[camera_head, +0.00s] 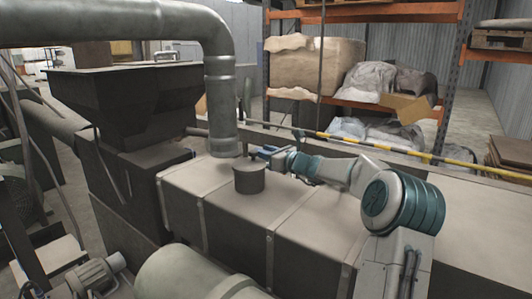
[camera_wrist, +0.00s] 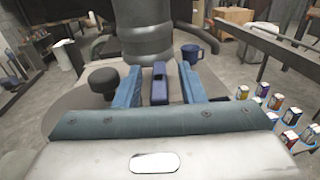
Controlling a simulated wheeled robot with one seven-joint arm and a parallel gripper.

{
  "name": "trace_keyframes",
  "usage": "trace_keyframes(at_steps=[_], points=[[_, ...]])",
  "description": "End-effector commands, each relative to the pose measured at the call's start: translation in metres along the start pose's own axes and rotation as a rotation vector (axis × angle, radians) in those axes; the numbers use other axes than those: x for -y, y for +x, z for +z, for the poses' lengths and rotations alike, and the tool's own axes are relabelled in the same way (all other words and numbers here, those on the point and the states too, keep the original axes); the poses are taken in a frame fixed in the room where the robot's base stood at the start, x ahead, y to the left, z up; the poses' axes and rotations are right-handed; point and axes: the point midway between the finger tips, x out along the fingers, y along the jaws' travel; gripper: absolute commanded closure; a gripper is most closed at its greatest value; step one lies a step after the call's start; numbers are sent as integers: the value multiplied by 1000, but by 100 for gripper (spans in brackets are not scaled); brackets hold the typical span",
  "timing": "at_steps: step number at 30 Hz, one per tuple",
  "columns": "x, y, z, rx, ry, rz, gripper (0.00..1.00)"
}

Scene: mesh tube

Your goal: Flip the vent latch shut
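My gripper (camera_wrist: 160,88) is open, with its two blue fingers spread apart in the wrist view. A small dark blue upright piece (camera_wrist: 159,84), which looks like the vent latch, stands between the fingers with a gap on each side. A round dark knob (camera_wrist: 102,80) is just left of the left finger. A thick grey pipe (camera_wrist: 146,30) rises directly beyond the fingers. In the head view my gripper (camera_head: 265,152) is at the foot of this pipe (camera_head: 221,100), above the machine's top. The latch cannot be made out there.
A dark lidded cylinder (camera_head: 249,179) stands on the machine top (camera_head: 325,205) in front of my gripper. A black hopper (camera_head: 130,105) is to the left. Several small cartons (camera_wrist: 291,117) are at the right.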

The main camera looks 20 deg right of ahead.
Motion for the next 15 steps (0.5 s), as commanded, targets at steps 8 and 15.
trace_keyframes(at_steps=[8,15], points=[[1,-22,-3,-1,-3,-2,64],[1,-76,-4,-2,-4,-4,64]])
